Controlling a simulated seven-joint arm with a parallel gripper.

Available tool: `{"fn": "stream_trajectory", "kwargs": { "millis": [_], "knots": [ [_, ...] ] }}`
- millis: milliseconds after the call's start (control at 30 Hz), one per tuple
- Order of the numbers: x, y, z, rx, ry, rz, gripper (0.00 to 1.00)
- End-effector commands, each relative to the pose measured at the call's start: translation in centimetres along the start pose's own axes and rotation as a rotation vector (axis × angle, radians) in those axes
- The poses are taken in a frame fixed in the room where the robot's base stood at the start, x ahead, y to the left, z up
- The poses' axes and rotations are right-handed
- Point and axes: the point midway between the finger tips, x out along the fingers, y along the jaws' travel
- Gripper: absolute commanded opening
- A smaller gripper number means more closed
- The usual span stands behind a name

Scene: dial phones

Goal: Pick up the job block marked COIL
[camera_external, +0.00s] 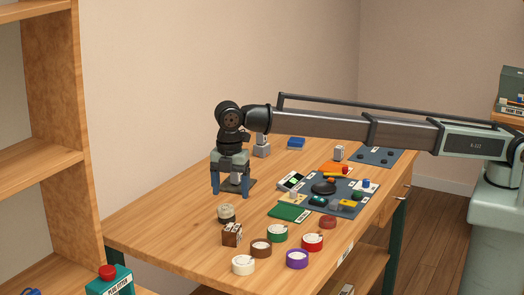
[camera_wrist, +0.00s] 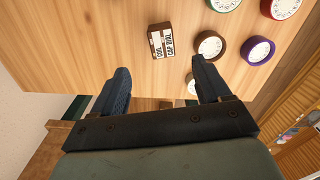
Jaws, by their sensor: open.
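A small dark brown block (camera_external: 232,234) with white labels stands on the wooden table, near its left front part. In the wrist view the same block (camera_wrist: 160,40) shows two white label strips; one seems to read COIL and the other CAP DIAL, but the print is small. My gripper (camera_external: 230,188) points down above the table, behind the block in the external view. Its blue fingers (camera_wrist: 160,70) are apart with nothing held between them. In the wrist view the block lies beyond the fingertips, roughly centred between them, and is not touched.
Several round dials in coloured rings stand near the block, among them a brown one (camera_external: 261,248), a white one (camera_external: 243,265) and a purple one (camera_external: 297,259). Dark mats with small parts lie farther right.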

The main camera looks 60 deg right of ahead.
Motion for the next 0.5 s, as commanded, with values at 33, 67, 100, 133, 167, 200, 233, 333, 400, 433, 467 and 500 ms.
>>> {"fn": "stream_trajectory", "kwargs": {
  "millis": [33,67,100,133,167,200,233,333,400,433,467,500],
  "knots": [
    [0.4,0.0,0.0,-0.001,-0.001,-0.001,0.77],
    [0.7,-0.1,0.0,-0.001,-0.001,-0.002,0.77],
    [1.1,-0.1,0.0,-0.001,-0.001,-0.002,0.77],
    [1.4,-0.1,0.0,0.0,-0.001,-0.002,0.77],
    [1.8,-0.1,0.0,0.0,-0.001,-0.002,0.77],
    [2.4,-0.1,0.0,0.0,-0.001,-0.002,0.77],
    [2.9,-0.1,0.0,0.0,-0.001,-0.001,0.77],
    [4.7,-0.1,-0.1,0.0,-0.001,-0.002,0.77],
    [5.8,-0.1,-0.1,0.0,0.0,-0.001,0.77],
    [6.4,-0.1,-0.1,0.0,0.0,-0.001,0.77],
    [6.8,-0.1,-0.1,0.0,0.0,-0.001,0.77],
    [7.4,-0.1,-0.1,0.001,0.0,-0.001,0.77]
  ]
}}
